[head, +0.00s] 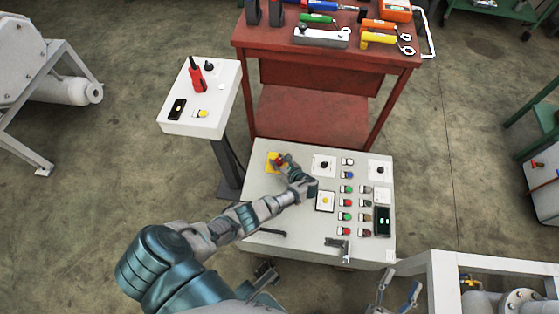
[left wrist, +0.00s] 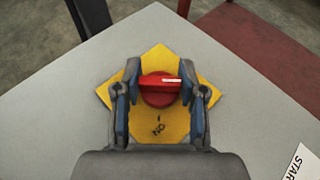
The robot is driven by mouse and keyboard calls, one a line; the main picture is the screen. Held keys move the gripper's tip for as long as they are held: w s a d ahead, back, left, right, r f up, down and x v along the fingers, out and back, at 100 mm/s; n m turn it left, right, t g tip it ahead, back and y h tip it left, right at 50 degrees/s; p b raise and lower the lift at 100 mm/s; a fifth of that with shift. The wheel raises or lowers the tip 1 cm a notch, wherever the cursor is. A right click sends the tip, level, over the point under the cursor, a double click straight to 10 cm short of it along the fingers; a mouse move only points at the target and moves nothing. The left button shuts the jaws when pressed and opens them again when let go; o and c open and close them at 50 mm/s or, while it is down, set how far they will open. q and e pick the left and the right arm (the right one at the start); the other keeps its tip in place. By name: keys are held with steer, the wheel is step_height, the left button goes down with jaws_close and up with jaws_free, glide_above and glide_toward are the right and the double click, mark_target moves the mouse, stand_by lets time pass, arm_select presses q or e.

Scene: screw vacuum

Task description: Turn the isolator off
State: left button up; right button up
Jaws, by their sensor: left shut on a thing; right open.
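The isolator is a red rotary knob (left wrist: 160,97) on a yellow plate (left wrist: 173,129), at the panel's upper left corner in the head view (head: 271,163). The knob's red handle bar lies crosswise in the left wrist view, with a white mark on its right half. An "ON" label shows upside down below the knob. My left gripper (left wrist: 160,84) has its blue-padded fingers on either side of the knob and is shut on it; it also shows in the head view (head: 284,163). My right gripper (head: 397,291) is open and empty at the bottom, in front of the panel.
The grey control panel (head: 262,219) carries several buttons, dials and a small display (head: 382,220). A smaller pedestal panel (head: 222,104) with a red handle stands at the upper left. A red tool table (head: 335,70) stands behind. White frames and pipes are at the lower right.

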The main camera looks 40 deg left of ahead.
mark_target(278, 160)
stand_by(0.4)
arm_select(q)
steer(key=o, duration=1.2)
steer(key=shift+c, duration=0.2)
steer(key=shift+r, duration=0.25)
step_height(278, 160, up, 9)
steer(key=shift+r, duration=0.15)
